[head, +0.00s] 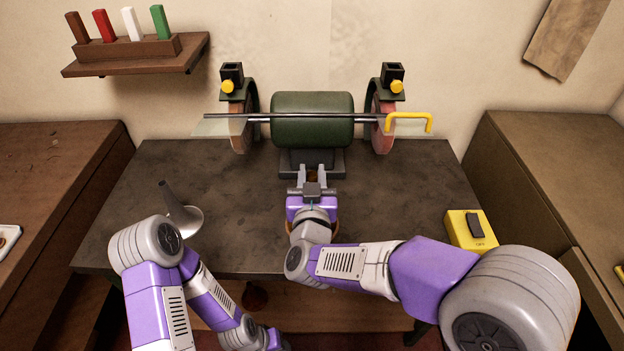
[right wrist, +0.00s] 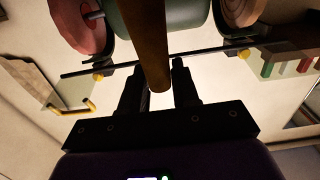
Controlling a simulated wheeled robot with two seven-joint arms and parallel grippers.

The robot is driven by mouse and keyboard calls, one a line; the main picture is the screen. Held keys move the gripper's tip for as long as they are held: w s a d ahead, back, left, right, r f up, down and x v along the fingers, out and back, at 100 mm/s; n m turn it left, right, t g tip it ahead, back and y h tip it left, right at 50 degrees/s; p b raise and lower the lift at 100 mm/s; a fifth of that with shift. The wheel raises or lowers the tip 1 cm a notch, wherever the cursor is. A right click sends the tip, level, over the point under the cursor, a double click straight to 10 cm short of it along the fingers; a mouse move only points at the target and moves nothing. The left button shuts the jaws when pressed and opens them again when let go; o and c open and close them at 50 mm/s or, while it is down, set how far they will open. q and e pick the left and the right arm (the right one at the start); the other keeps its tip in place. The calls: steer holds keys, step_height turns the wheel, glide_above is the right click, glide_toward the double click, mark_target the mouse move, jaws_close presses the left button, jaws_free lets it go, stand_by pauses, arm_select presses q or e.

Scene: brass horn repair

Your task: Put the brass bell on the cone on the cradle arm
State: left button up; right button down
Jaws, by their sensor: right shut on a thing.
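My right gripper (head: 313,174) is over the middle of the bench, just in front of the grinder. In the right wrist view it is shut on a brown-gold, rod-like piece (right wrist: 148,40), apparently part of the brass bell. The piece runs between the fingers and out of the top of that view. Thin orange-brown edges show beside my right wrist in the head view; the rest is hidden. I cannot make out a cradle arm.
A green bench grinder (head: 312,120) with two wheels and a long bar stands at the back of the dark bench (head: 240,170). A yellow switch box (head: 462,230) is at the right. A wall shelf (head: 130,55) holds coloured blocks. The bench between cone and gripper is clear.

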steer(key=c, duration=0.8)
jaws_free()
steer(key=shift+f, duration=0.15)
steer(key=shift+r, duration=0.2)
steer(key=s, duration=1.2)
steer(key=shift+p, duration=0.3)
